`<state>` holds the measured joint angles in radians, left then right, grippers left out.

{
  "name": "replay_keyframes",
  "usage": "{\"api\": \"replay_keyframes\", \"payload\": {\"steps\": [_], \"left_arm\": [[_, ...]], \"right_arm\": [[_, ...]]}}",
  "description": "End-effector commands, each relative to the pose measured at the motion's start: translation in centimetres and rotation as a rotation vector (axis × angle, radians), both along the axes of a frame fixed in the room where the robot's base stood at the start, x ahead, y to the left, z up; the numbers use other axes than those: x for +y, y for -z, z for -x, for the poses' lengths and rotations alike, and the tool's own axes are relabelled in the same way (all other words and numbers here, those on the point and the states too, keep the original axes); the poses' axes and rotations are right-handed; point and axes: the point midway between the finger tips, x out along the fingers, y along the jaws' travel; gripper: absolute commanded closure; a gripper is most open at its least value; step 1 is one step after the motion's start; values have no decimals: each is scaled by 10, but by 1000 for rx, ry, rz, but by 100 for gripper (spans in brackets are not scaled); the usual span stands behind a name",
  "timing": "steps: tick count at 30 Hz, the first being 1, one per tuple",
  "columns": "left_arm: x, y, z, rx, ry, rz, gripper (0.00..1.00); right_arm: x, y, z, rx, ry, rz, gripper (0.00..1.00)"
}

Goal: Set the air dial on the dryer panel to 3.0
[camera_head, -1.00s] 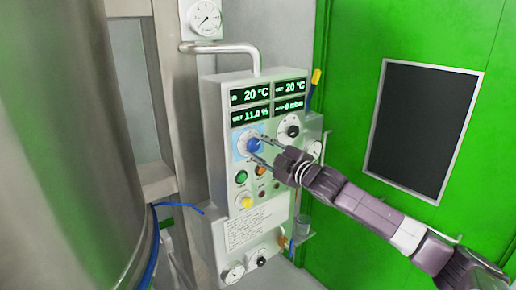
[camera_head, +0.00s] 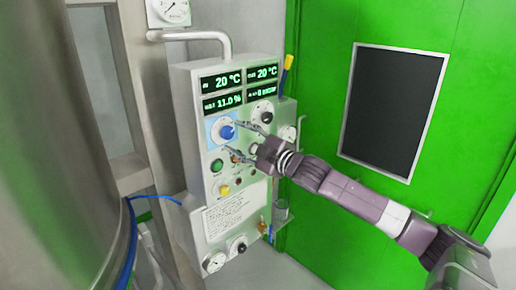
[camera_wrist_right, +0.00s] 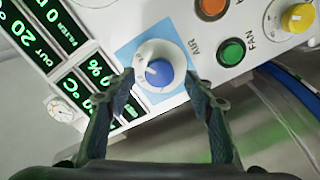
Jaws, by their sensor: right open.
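The air dial (camera_head: 226,131) is a blue knob with a white skirt on a light blue square of the dryer panel (camera_head: 191,110). It also shows in the wrist view (camera_wrist_right: 160,74), beside the word AIR. A pale mark shows on the knob, but I cannot read the scale numbers. My right gripper (camera_head: 223,138) is open in front of the dial. In the wrist view the right gripper (camera_wrist_right: 157,76) has one finger on each side of the dial. I see no clear contact, and the depth gap is hard to tell. My left gripper is out of view.
A black-and-white dial (camera_head: 262,113) sits up and right of the air dial. A green button (camera_head: 217,165) and a yellow knob (camera_head: 224,190) sit below. Digital displays (camera_head: 222,102) are above. A metal vessel (camera_head: 50,160) stands left; a green door (camera_head: 310,100) is right.

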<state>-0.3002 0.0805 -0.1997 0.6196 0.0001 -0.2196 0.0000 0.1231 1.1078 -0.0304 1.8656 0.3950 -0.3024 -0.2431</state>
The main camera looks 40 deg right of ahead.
Motion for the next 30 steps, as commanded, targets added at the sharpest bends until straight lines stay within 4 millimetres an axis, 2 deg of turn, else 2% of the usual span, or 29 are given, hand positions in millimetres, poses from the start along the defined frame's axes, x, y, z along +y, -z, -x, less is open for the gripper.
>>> {"api": "replay_keyframes", "payload": {"steps": [30], "left_arm": [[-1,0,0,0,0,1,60]], "right_arm": [[-6,1,87,2,-1,-2,51]]}}
